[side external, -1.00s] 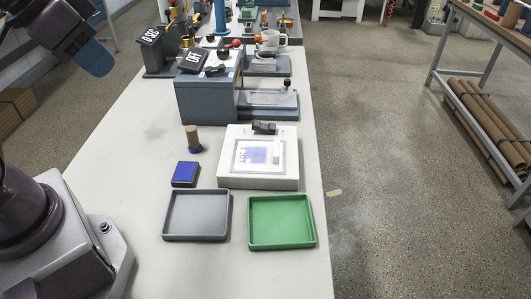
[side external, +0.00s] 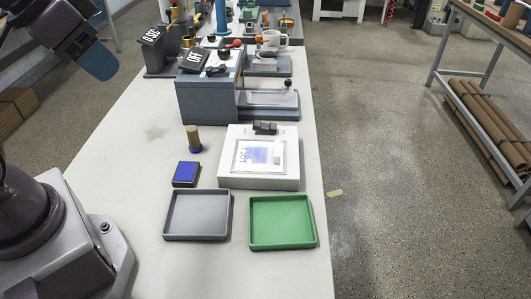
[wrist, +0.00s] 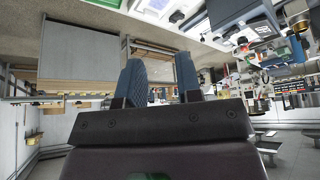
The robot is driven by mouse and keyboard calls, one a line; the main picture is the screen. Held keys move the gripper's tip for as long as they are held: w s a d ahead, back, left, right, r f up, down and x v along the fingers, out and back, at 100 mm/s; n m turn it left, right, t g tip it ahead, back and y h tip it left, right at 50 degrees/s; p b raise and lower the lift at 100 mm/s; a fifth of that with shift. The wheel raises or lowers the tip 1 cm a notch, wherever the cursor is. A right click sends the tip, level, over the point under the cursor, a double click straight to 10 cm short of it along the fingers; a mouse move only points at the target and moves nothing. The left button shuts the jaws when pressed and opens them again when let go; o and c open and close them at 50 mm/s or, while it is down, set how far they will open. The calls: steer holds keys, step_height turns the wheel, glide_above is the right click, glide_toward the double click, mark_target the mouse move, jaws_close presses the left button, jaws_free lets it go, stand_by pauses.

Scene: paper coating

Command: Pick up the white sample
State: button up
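A white sheet (side external: 250,167) with a blue patch and lettering lies on top of a white box-shaped device (side external: 230,182); it looks like the white sample. A small white block (side external: 277,152) is at the right side of the sheet. My gripper (side external: 97,60) is high at the upper left in the side view, well away from the sheet and above the table. In the wrist view, the two blue fingers of my gripper (wrist: 160,80) stand apart with nothing between them. I cannot make out the sheet in the wrist view.
A grey tray (side external: 197,238) and a green tray (side external: 282,245) stand empty at the front. A blue ink pad (side external: 186,174) and a wooden-handled stamp (side external: 193,138) are left of the device. A grey machine marked OFF (side external: 207,100) stands behind. The table's left side is clear.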

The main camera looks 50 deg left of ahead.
steer(key=shift+o, duration=0.9)
steer(key=m+t+y, duration=0.4)
steer(key=m+y, duration=0.6)
steer(key=m, duration=1.7)
glide_toward(277, 148)
steer(key=x, duration=0.4)
steer(key=shift+w+f, duration=0.1)
steer(key=shift+w, duration=0.2)
steer(key=shift+x, duration=2.65)
steer(key=shift+s+a, duration=0.1)
steer(key=shift+s, duration=0.05)
jaws_close()
